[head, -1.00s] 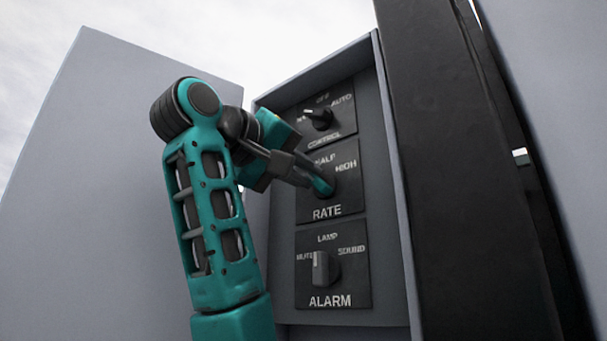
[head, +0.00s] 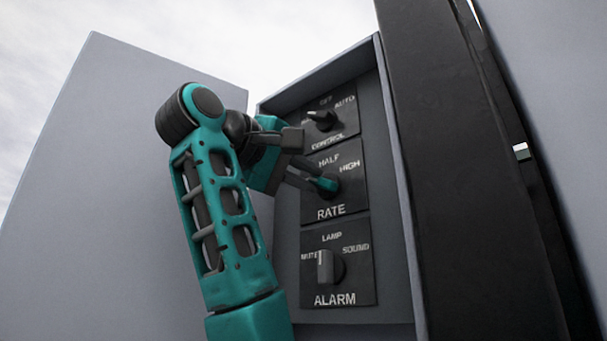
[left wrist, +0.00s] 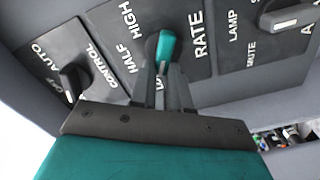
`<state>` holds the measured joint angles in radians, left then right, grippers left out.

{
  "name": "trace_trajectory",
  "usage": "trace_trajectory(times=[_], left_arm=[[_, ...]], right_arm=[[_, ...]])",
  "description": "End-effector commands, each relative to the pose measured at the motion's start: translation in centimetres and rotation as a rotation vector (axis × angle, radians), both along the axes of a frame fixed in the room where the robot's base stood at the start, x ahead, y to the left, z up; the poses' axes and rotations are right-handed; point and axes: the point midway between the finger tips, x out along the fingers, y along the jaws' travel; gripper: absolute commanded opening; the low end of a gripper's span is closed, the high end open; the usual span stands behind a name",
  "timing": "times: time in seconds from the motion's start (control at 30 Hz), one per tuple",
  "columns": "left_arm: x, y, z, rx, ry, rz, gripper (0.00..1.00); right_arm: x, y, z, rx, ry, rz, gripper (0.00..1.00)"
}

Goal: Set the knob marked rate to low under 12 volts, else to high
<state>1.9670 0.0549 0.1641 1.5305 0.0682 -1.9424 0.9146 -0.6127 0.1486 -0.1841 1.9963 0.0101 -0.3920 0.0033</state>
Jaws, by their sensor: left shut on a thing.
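The RATE knob (head: 326,184) has a teal handle on a dark round base, on the middle plate of the panel. My left gripper (head: 312,181) is shut on this handle, one dark finger on each side. In the left wrist view the handle (left wrist: 166,47) stands between the fingertips of my left gripper (left wrist: 165,72). It lies roughly along the panel's left-right direction; I cannot tell which end points. HALF (head: 328,162) and HIGH (head: 349,168) are readable; the third label is mostly hidden by the fingers. No voltage reading is in view. My right gripper is not in view.
The CONTROL knob (head: 321,118) is above and the ALARM knob (head: 327,267) below, both dark. The panel sits recessed in a grey box (head: 398,200). A black post (head: 460,150) stands close on the right. A large grey panel (head: 100,190) is at left.

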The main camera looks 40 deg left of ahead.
Motion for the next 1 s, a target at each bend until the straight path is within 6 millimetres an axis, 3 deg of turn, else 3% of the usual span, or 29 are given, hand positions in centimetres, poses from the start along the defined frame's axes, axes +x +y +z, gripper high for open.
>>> trace_trajectory(times=[0.1,0.13,0.4,0.67,1.0], left_arm=[[0.0,0.0,0.0,-0.003,0.0,0.0,0.0],[0.0,0.0,0.0,-0.003,0.0,0.0,0.17],[0.0,0.0,0.0,-0.001,0.0,0.0,0.41],[-0.2,0.0,0.0,0.0,0.0,0.0,0.41],[-3.8,0.3,-0.7,0.003,-0.002,-0.001,0.41]], right_arm=[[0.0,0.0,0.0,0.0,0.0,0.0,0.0],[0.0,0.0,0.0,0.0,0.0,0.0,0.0],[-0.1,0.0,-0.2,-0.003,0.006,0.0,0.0],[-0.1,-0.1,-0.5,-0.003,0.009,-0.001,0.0],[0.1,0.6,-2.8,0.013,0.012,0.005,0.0]])
